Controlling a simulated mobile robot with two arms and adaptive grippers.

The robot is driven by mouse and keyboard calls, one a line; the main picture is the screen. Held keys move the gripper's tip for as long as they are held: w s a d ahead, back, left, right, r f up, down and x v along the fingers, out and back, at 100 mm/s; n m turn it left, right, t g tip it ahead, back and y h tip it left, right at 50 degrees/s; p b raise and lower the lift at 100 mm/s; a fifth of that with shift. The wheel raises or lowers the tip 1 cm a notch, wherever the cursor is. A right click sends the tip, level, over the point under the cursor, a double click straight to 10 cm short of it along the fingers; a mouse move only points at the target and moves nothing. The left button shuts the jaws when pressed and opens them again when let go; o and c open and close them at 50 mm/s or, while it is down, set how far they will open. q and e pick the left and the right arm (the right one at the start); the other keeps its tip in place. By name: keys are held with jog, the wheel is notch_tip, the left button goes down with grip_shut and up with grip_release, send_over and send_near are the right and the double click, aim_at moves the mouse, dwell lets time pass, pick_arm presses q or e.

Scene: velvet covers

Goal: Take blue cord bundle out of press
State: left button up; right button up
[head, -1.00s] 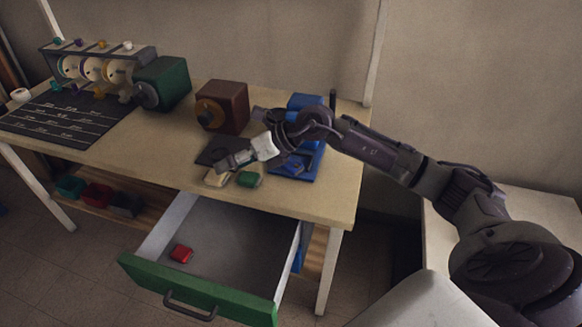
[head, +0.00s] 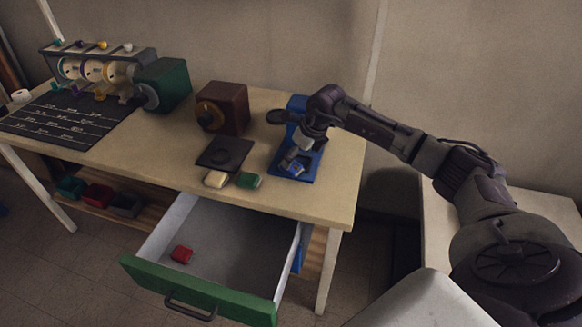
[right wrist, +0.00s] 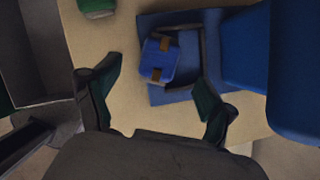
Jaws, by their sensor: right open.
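The blue press (head: 313,166) stands at the right part of the wooden table; its base and tall blue body also show in the right wrist view (right wrist: 245,45). The blue cord bundle (right wrist: 160,59), a small blue block with brown bands, lies on the press base. In the head view the bundle (head: 293,167) is partly hidden by my gripper. My right gripper (head: 300,151) points down above the press base. In the right wrist view its dark green fingers (right wrist: 160,88) are open and apart, with the bundle ahead between them, not gripped. My left gripper is not in view.
A green bundle (head: 249,180) and a cream bundle (head: 215,179) lie left of the press, near a black pad (head: 225,153). A brown box (head: 222,107) and a green box (head: 163,84) stand behind. The open drawer (head: 222,234) below holds a red bundle (head: 181,254).

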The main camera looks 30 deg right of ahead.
aim_at(292, 167)
jog(key=p+x, duration=0.1)
jog(key=x, duration=0.4)
jog(key=shift+s+f, duration=0.1)
jog(key=c, duration=1)
jog(key=shift+c, duration=0.2)
jog(key=shift+s, duration=0.1)
